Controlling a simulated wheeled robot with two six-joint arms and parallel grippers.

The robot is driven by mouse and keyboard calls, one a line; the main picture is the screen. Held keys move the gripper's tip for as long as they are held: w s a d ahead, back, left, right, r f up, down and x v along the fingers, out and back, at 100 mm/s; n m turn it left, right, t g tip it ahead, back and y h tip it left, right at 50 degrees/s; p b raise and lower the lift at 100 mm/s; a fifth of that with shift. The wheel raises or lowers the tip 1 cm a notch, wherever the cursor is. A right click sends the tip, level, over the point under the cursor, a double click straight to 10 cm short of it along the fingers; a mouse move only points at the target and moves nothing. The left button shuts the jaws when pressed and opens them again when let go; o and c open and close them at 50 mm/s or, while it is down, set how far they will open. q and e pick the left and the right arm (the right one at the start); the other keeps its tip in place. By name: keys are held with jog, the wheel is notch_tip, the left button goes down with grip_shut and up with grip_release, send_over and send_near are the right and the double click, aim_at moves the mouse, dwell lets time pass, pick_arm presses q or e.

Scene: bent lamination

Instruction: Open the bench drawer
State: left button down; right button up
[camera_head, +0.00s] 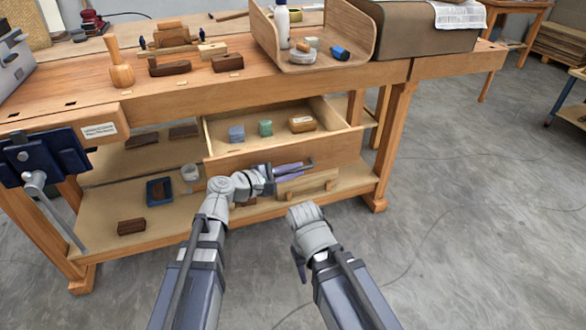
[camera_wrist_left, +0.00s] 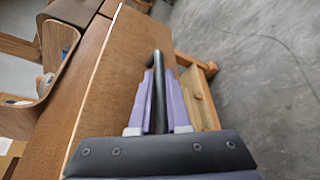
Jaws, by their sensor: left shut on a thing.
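The bench drawer (camera_head: 340,151) is pulled out under the worktop, with its inside showing in the head view. Its wooden front (camera_wrist_left: 118,75) fills the middle of the left wrist view. A dark bar handle (camera_wrist_left: 157,62) runs along that front. My left gripper (camera_head: 290,172) is at the drawer front, its purple fingers shut on the handle, one on each side of the bar, as the left wrist view (camera_wrist_left: 157,100) shows.
The workbench (camera_head: 200,93) carries tools and a curved wooden tray (camera_head: 318,70). A blue vise (camera_head: 42,158) is at left.

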pick_arm(q)
jog(key=c, duration=1.2)
grip_release()
jog(key=shift+o, duration=0.2)
jog(key=shift+a, duration=0.1)
jog(key=p+v, duration=0.1)
jog(key=v, duration=0.6)
jog(key=shift+s+a+p, duration=0.25)
jog(key=shift+a+p, duration=0.05)
jog(key=shift+p, duration=0.05)
